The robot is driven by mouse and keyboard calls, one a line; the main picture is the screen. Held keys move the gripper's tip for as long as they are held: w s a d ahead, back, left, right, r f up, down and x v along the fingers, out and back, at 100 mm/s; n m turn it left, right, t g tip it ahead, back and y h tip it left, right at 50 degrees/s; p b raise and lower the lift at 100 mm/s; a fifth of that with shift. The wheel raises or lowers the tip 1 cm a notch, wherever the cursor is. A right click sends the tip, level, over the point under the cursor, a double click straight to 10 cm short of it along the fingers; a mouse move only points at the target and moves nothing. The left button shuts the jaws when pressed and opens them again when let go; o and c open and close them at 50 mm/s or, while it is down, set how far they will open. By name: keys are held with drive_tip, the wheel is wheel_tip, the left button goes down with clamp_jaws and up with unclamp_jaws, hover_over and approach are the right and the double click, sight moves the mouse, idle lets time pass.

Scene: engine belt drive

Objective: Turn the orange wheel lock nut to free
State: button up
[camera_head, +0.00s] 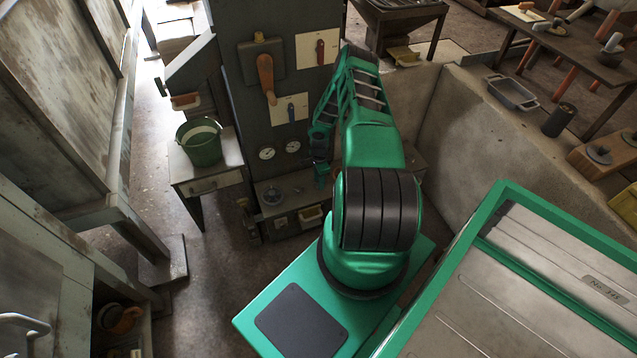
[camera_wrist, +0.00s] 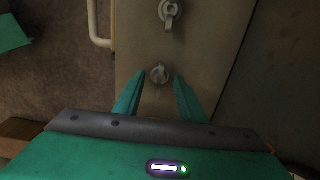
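My gripper (camera_wrist: 158,84) is open in the wrist view, with its two green fingers apart and nothing held. A small grey wing-shaped nut (camera_wrist: 160,73) on a flat grey-brown surface shows between and just beyond the fingertips; I cannot tell the depth gap. In the head view my gripper (camera_head: 321,178) is low in front of the dark machine column, small and partly merged with my arm. No orange wheel can be made out clearly at either nut.
The dark column (camera_head: 232,84) carries an orange lever (camera_head: 266,78) and gauges (camera_head: 267,153). A green bucket (camera_head: 201,142) stands on a side table to the left. A pale curved handle (camera_wrist: 98,30) lies left of the nuts. Open floor shows at lower left.

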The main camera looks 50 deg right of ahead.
drive_tip(key=shift+f, duration=0.4)
clamp_jaws()
